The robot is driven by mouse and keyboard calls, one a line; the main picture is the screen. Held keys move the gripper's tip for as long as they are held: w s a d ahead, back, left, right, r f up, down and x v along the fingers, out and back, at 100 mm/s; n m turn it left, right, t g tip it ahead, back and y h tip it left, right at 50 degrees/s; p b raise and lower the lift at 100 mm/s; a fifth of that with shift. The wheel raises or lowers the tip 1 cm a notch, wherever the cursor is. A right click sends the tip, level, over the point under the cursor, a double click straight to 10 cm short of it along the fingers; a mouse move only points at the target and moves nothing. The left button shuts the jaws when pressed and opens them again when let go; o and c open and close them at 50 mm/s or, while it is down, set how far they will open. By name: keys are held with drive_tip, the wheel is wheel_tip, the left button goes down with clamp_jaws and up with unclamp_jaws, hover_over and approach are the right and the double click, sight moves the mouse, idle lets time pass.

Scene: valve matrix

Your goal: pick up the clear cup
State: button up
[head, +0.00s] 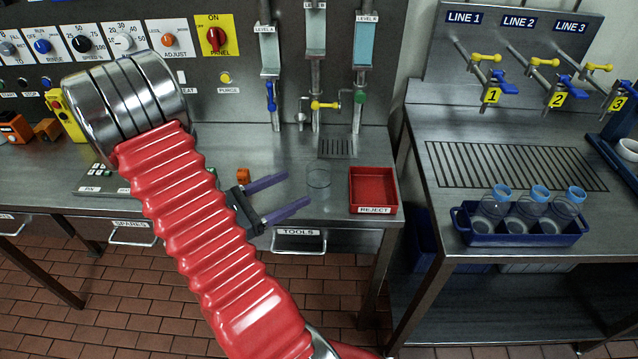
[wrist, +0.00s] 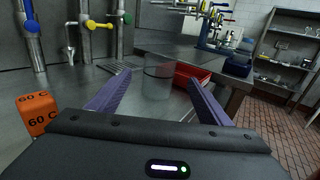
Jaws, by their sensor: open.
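The clear cup (head: 319,177) stands upright on the steel bench, just left of the red reject tray (head: 373,190). It is faint and see-through, and in the wrist view the cup (wrist: 158,80) shows ahead, between the lines of my two fingers. My gripper (head: 292,190) is open, with its purple fingers pointing toward the cup in the head view. In the wrist view my gripper (wrist: 160,90) has nothing between its fingers, and the cup appears beyond or near the fingertips. I cannot tell the exact gap.
An orange block (wrist: 37,115) marked 60 C sits left of my gripper. Pipes with valves (head: 318,104) and a drain grate (head: 337,148) are behind the cup. A blue crate of bottles (head: 520,228) stands on the right bench. A gap separates the two benches.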

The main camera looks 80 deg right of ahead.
sight(329, 171)
drive_tip(key=shift+s+d, duration=0.1)
drive_tip(key=shift+x, duration=4.2)
drive_tip(key=shift+x, duration=2.6)
drive_tip(key=shift+f, duration=0.1)
drive_tip(key=shift+c, duration=0.2)
drive_tip(key=c, duration=1.1)
